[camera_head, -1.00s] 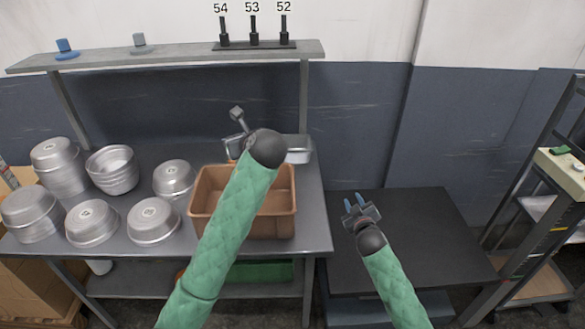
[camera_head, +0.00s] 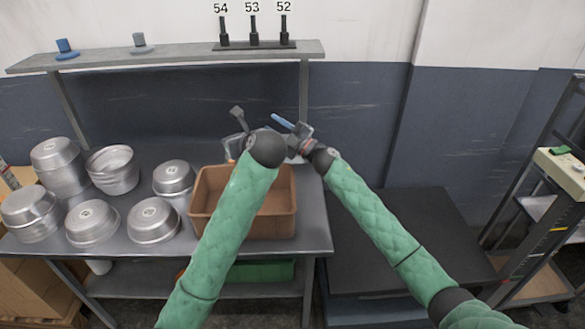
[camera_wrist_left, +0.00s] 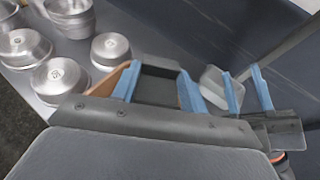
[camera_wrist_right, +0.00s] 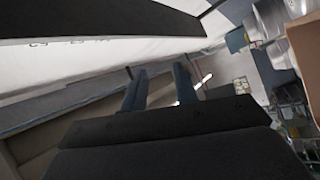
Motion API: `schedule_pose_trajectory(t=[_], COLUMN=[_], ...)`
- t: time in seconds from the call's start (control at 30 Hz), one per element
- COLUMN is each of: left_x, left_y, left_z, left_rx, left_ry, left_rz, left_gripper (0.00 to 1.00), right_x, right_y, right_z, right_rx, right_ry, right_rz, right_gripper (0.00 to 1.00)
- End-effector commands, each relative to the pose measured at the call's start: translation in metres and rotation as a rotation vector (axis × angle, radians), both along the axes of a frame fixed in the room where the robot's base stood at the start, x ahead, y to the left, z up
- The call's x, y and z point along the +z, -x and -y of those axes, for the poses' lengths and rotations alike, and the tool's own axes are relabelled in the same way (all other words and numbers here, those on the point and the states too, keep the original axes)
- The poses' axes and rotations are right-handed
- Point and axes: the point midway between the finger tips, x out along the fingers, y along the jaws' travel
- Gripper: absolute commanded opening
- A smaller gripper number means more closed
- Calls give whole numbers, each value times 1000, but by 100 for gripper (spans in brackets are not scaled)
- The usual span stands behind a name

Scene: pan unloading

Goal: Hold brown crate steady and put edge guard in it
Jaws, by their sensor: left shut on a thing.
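The brown crate (camera_head: 280,222) stands on the steel table, open at the top. Its corner shows in the left wrist view (camera_wrist_left: 104,82). My left gripper (camera_head: 240,143) is over the crate's back edge, partly hidden by its own wrist. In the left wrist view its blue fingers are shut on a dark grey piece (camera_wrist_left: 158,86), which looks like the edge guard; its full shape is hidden. My right gripper (camera_head: 289,127) is near the crate's back right corner, apart from it. Its fingers also show in the right wrist view (camera_wrist_right: 158,88), spread with nothing between them.
Several steel pans (camera_head: 92,222) stand on the table (camera_head: 318,225) left of the crate. A light grey container (camera_wrist_left: 212,90) is behind the crate, mostly hidden. A shelf (camera_head: 180,54) runs above the back. A low dark table (camera_head: 400,240) at right is clear.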

Motion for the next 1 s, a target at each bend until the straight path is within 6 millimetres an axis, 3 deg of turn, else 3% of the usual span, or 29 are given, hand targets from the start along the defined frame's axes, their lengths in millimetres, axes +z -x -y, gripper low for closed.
schedule_pose_trajectory(t=[0.2,0.5,0.77,1.0], left_x=[0,0,0,0], left_y=[0,0,0,0], left_z=[0,0,0,0], left_rx=[0,0,0,0], left_ry=[0,0,0,0], left_rz=[0,0,0,0], left_gripper=[20,20,20,20], right_x=[0,-26,-56,-77], right_y=[8,19,16,1], right_z=[-55,-94,-87,-47], right_rx=[233,499,647,691], right_ry=[156,439,741,1045], right_rz=[7,-68,-206,-391], right_gripper=[29,29,29,29])
